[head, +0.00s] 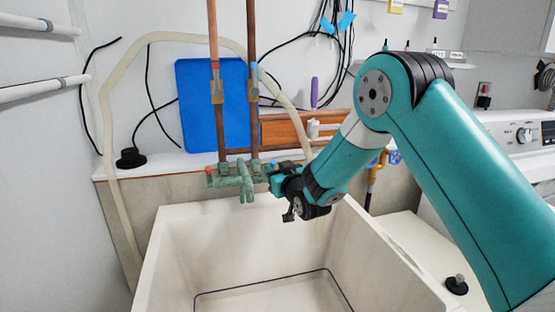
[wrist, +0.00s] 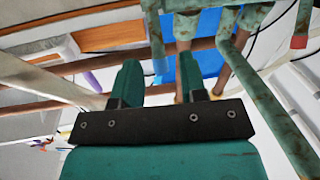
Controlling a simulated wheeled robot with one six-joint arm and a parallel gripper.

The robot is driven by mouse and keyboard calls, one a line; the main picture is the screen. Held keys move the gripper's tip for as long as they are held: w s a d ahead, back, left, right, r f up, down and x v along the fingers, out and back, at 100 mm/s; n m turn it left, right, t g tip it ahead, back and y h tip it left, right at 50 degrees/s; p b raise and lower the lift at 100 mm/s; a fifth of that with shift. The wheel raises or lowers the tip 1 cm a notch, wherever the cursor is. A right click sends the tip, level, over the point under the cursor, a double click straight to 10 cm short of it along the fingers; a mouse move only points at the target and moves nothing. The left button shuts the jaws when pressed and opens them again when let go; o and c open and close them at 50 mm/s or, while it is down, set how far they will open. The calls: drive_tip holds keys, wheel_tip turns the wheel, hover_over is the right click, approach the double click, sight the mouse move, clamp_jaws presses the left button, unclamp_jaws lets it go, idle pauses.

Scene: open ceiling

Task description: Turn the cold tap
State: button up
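A weathered green faucet (head: 245,182) stands at the back rim of the white sink, below two copper pipes. Its red-marked hot handle (head: 209,174) is at the left end and also shows at the upper right of the wrist view (wrist: 299,42). The cold side, at the right end, is largely hidden by my gripper (head: 279,180) in the head view. In the wrist view, my gripper (wrist: 162,85) has its two teal fingers apart, with nothing clearly held. A green faucet part (wrist: 154,38) shows beyond and between the fingers; contact cannot be told.
The white sink basin (head: 180,245) lies below my arm. A blue board (head: 200,115) leans on the wall behind the pipes. A pale hose (head: 105,110) loops around them. A yellow valve pipe (head: 373,175) is to the right, near a white machine (head: 510,130).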

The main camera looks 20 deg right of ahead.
sight(273, 166)
drive_tip(key=shift+w+a, duration=0.15)
drive_tip(key=shift+w, duration=0.8)
drive_tip(key=shift+w+a, duration=0.1)
drive_tip(key=shift+w, duration=0.8)
